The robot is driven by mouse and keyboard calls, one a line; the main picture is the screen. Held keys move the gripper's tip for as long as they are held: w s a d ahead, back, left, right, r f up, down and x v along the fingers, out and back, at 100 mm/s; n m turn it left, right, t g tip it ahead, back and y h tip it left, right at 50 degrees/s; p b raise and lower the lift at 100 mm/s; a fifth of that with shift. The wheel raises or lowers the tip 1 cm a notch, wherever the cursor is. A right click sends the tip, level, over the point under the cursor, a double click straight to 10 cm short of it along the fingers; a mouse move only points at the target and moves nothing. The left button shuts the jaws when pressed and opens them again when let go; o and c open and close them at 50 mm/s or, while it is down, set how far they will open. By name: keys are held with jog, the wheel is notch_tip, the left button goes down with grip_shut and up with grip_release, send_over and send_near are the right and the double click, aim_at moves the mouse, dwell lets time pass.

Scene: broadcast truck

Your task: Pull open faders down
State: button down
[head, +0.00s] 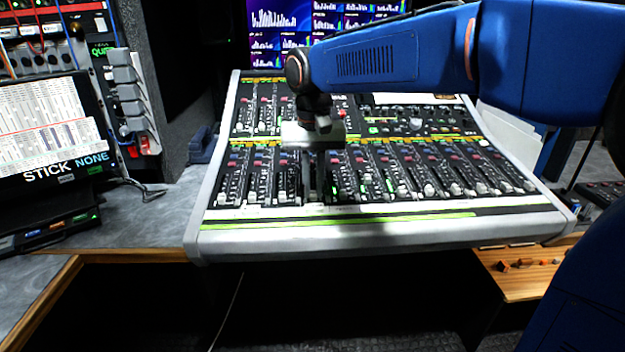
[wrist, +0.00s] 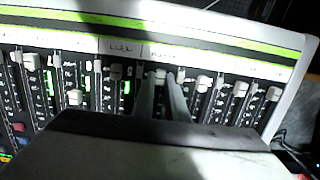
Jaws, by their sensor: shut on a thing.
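The mixing console (head: 375,227) has a row of channel faders along its front. My gripper (head: 313,190) reaches down into this row left of the middle. In the wrist view, my gripper (wrist: 161,88) is shut on a pale fader cap (wrist: 160,75), close to the front label strip. Another fader cap (wrist: 75,97) left of my gripper sits farther from the strip than its neighbours. A cap (wrist: 30,62) at far left and a cap (wrist: 203,83) on the right sit nearer the strip. The gripper body hides the far part of several slots.
Lit monitors (head: 320,25) stand behind the console. A screen reading STICK NONE (head: 50,130) and racked gear stand at left. A wooden shelf (head: 525,280) with small items is at lower right. The console's front edge is clear.

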jog(key=shift+s+f, duration=0.1)
jog(key=shift+s, duration=0.1)
jog(key=c, duration=1.8)
grip_release()
jog(key=shift+o, duration=0.2)
jog(key=shift+w, duration=0.15)
